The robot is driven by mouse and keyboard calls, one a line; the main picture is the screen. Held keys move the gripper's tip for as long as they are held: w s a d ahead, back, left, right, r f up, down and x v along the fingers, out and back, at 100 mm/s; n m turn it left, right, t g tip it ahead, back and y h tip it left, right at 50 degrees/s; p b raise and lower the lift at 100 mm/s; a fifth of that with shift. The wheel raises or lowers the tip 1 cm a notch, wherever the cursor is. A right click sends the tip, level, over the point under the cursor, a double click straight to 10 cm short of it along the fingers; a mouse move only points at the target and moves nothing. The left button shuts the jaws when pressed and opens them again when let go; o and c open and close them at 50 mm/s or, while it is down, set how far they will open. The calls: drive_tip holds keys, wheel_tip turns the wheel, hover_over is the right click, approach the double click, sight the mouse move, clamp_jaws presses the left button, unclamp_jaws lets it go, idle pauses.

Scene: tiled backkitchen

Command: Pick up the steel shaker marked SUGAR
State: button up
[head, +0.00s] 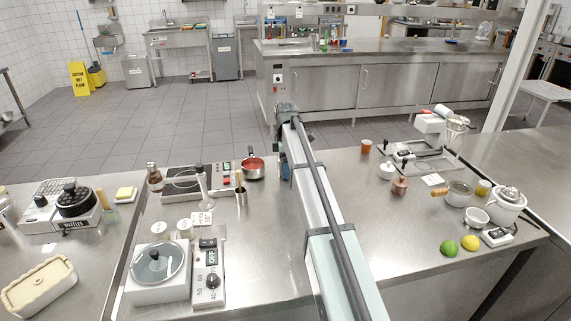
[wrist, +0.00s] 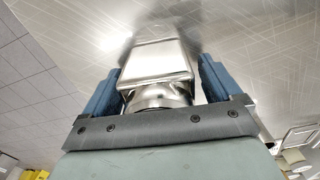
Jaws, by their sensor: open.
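In the wrist view a shiny steel object (wrist: 158,62), with a squarish body and a rounder band nearer the camera, stands between the two blue fingers of my gripper (wrist: 160,84). The fingers are open, one on each side of it, with narrow gaps that are hard to judge. No SUGAR marking is readable on it, so I cannot confirm that it is the sugar shaker. In the head view my arm covers the middle of the counter and hides this object. Only a bit of blue near the arm's far end shows there.
A red-filled pan (head: 253,168) stands close left of my arm, beside a hot plate (head: 190,180). The steel counter (head: 385,240) is bare just right of my arm.

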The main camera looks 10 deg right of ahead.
drive_tip(key=c, duration=1.2)
drive_tip(key=shift+o, duration=0.2)
drive_tip(key=shift+r, duration=0.1)
